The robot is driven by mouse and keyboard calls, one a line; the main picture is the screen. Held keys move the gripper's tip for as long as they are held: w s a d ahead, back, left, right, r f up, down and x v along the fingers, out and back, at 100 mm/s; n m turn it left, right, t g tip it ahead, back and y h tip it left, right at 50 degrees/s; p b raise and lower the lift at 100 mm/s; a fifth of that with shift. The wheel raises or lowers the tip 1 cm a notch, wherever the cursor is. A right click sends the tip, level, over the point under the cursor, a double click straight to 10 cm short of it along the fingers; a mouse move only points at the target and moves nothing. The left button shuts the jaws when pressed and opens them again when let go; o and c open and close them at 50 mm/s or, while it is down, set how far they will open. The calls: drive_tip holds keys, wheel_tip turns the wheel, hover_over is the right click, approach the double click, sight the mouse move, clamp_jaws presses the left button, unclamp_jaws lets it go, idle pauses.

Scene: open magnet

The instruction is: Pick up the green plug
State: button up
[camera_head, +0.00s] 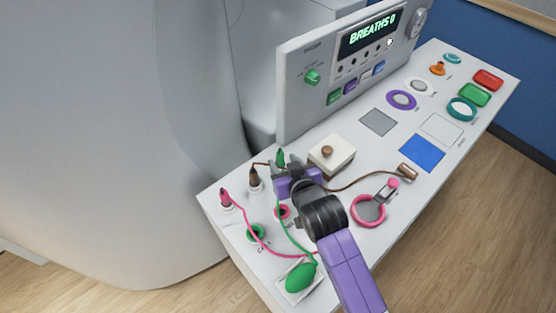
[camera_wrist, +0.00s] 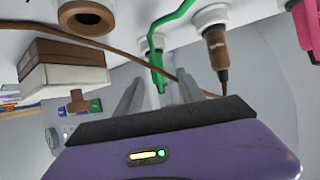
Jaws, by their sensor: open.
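The green plug (camera_head: 280,157) stands upright near the back edge of the white table, just beyond my gripper (camera_head: 287,172). In the wrist view the green plug (camera_wrist: 156,62) shows between the lines of my two grey fingers, at a white socket, with its green cable running off. My gripper (camera_wrist: 160,80) is open, with a clear gap between the fingers. I cannot tell whether the fingertips are beside the plug or short of it. In the head view my purple wrist hides the fingers.
A brown plug (camera_head: 254,178) stands close left of the green one, and a pink plug (camera_head: 225,198) farther left. A cream box with a brown knob (camera_head: 328,152) is close right. The tall grey panel (camera_head: 298,100) rises behind. Brown, pink and green cables cross the table.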

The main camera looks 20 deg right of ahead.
sight(277, 153)
drive_tip(key=shift+d+p+x, duration=0.1)
drive_tip(key=shift+p+x, duration=0.3)
drive_tip(key=shift+x, duration=1.55)
drive_tip(key=shift+d+p+x, duration=0.15)
drive_tip(key=shift+p+x, duration=0.2)
drive_tip(key=shift+x, duration=1.55)
drive_tip(key=shift+s+f, duration=0.1)
drive_tip(key=shift+f, duration=0.1)
clamp_jaws()
